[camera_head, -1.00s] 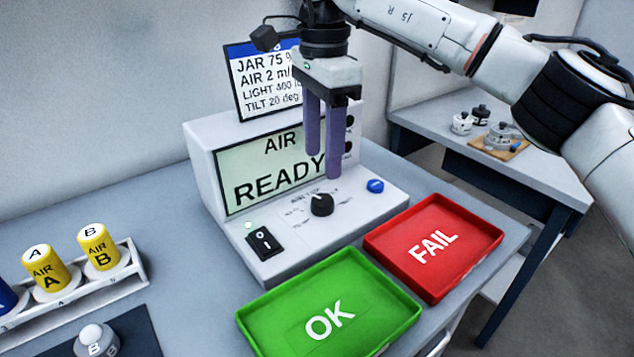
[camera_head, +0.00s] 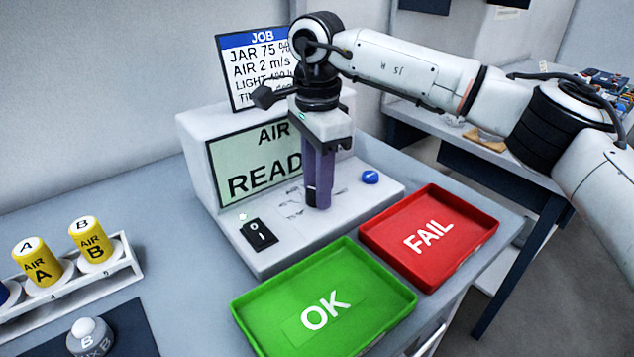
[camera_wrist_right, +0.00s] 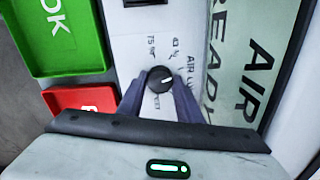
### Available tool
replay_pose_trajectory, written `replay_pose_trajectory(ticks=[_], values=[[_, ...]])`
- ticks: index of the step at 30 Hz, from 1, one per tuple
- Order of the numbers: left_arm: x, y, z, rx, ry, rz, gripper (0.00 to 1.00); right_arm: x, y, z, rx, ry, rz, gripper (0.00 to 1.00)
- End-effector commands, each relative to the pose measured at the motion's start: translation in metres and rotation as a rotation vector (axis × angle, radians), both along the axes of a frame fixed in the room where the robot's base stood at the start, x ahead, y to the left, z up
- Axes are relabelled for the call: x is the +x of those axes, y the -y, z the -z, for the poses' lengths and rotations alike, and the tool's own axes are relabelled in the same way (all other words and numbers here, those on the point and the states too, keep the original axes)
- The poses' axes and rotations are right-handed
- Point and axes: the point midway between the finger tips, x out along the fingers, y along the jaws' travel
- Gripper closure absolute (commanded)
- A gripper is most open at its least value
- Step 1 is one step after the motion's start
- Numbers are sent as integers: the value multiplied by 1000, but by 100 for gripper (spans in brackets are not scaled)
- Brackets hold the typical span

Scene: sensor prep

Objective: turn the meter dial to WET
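The meter (camera_head: 226,166) is a white box with a green screen (camera_head: 248,172) showing AIR and READY, the last letters hidden by my right arm. Its dial is a black round knob (camera_wrist_right: 160,80) with a white mark, pointing to the upper right in the wrist view, towards AIR. I cannot make out a WET label. My right gripper (camera_head: 317,200) points down at the dial. In the wrist view its purple fingers (camera_wrist_right: 160,86) straddle the knob, seemingly with narrow gaps; firm contact is not visible. In the head view the fingers mostly hide the knob. My left gripper is out of view.
A black switch (camera_head: 259,234) and a blue button (camera_head: 370,177) flank the dial. A green OK tray (camera_head: 390,312) and a red FAIL tray (camera_head: 480,205) lie in front. Yellow AIR A (camera_head: 38,262) and AIR B (camera_head: 91,241) jars stand in a white rack at left. A job card (camera_head: 246,44) stands behind.

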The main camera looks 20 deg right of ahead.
Motion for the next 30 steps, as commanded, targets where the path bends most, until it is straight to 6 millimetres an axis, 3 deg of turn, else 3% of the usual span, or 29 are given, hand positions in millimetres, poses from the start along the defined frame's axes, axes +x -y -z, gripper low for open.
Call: replay_pose_trajectory(ticks=[1, 3, 4, 17, 30], values=[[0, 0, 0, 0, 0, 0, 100, 0, 0, 0, 0, -1, 0, 78], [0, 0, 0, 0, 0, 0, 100, 0, 0, 0, 0, -1, 0, 90], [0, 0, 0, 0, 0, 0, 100, 0, 0, 0, 0, -1, 0, 90], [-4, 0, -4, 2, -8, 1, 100, 0, 0, -2, 0, -1, 106, 90], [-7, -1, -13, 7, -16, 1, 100, 0, 0, -2, 0, -1, 489, 90]])
